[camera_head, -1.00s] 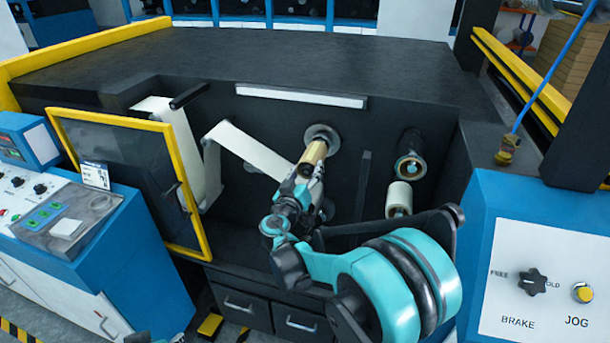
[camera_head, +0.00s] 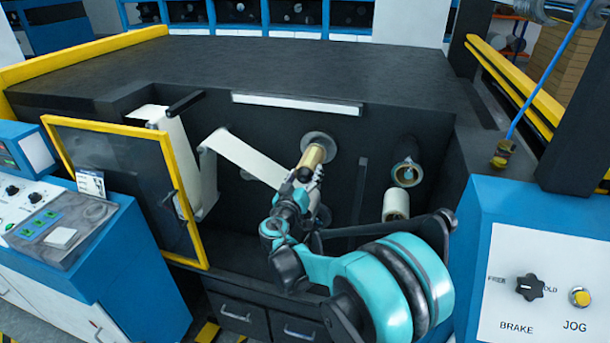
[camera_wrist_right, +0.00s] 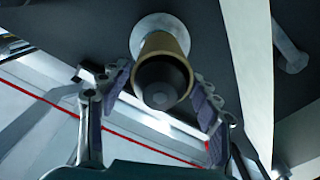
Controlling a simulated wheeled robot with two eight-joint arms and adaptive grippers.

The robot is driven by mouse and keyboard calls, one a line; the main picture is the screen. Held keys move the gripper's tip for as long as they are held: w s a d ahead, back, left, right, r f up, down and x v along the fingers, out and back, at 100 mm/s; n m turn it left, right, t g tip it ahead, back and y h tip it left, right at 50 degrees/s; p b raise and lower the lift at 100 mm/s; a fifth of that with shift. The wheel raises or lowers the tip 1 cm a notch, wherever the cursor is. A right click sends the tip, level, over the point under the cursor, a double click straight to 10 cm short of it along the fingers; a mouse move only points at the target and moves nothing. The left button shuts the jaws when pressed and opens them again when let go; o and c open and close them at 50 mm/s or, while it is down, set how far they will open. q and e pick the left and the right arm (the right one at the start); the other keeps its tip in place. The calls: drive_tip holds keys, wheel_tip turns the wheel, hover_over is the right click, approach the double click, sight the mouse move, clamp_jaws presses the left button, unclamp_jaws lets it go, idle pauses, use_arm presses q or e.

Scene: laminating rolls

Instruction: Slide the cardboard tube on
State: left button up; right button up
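The tan cardboard tube (camera_head: 313,157) sits around a spindle that juts from the dark machine wall. In the right wrist view its open near end (camera_wrist_right: 160,50) faces me, with the dark spindle end (camera_wrist_right: 160,84) inside it. A round pale flange (camera_head: 320,142) lies behind the tube. My right gripper (camera_wrist_right: 163,80) is at the tube's near end, one finger on each side. The fingers look spread, with only narrow gaps at the tips; whether a tip touches is hard to see. In the head view my right gripper (camera_head: 306,184) hides the tube's lower end. My left gripper is not visible.
A pale web (camera_head: 245,157) runs down toward the tube from the left. Two other rolls, the upper one (camera_head: 407,172) and the lower one (camera_head: 396,203), stick out at the right. A yellow-framed door (camera_head: 125,190) stands open at the left. A blue control panel (camera_head: 540,265) is at the right.

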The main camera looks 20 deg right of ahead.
drive_tip(key=shift+o, duration=0.3)
drive_tip(key=v, duration=1.2)
drive_tip(key=s+d+f+g+y, duration=0.2)
drive_tip(key=s+d+f+g, duration=0.15)
drive_tip(key=s, duration=0.25)
drive_tip(key=s+d+f+g+y, duration=0.2)
drive_tip(key=s+d+f+g, duration=0.15)
drive_tip(key=s, duration=0.35)
drive_tip(key=s+a+f+n+y, duration=0.1)
drive_tip(key=s+a+y, duration=0.2)
drive_tip(key=s, duration=0.3)
drive_tip(key=s+a+f+n+y, duration=0.1)
drive_tip(key=s+a+f+y, duration=0.1)
drive_tip(key=s, duration=0.4)
drive_tip(key=shift+a+f+g+y, duration=0.4)
drive_tip(key=shift+a+y, duration=0.1)
drive_tip(key=shift+a, duration=0.15)
